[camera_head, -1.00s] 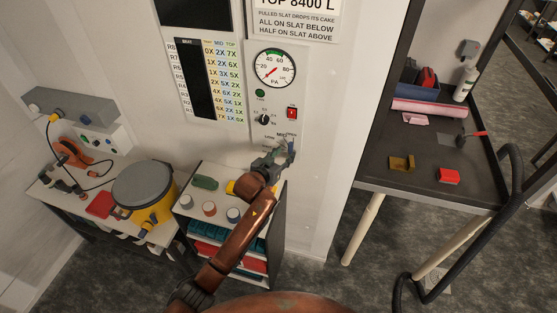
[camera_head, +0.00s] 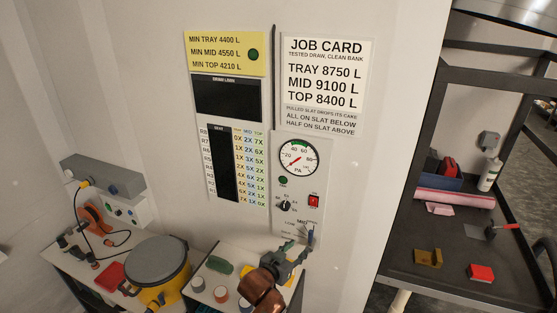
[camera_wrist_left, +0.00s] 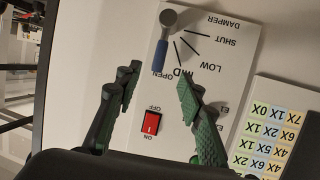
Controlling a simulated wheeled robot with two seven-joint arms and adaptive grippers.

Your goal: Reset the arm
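My left gripper (camera_head: 298,248) is in front of the lower part of the gauge panel (camera_head: 283,225), beside the damper lever with a blue handle (camera_head: 310,237). In the left wrist view my green-fingered gripper (camera_wrist_left: 159,82) is open, with nothing between its fingers. There the blue lever handle (camera_wrist_left: 161,55) hangs from its round grey pivot, just beyond the fingertips and apart from them. The handle points toward the OPEN mark on a scale that also has MID, LOW and SHUT. My right gripper is in neither view.
A red switch (camera_head: 314,201) and a gauge (camera_head: 298,156) sit above the lever. Below left, a yellow canister with a grey lid (camera_head: 158,262) stands on a bench. At right, a dark table (camera_head: 450,260) holds a red block (camera_head: 481,273) and a brass piece (camera_head: 428,257).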

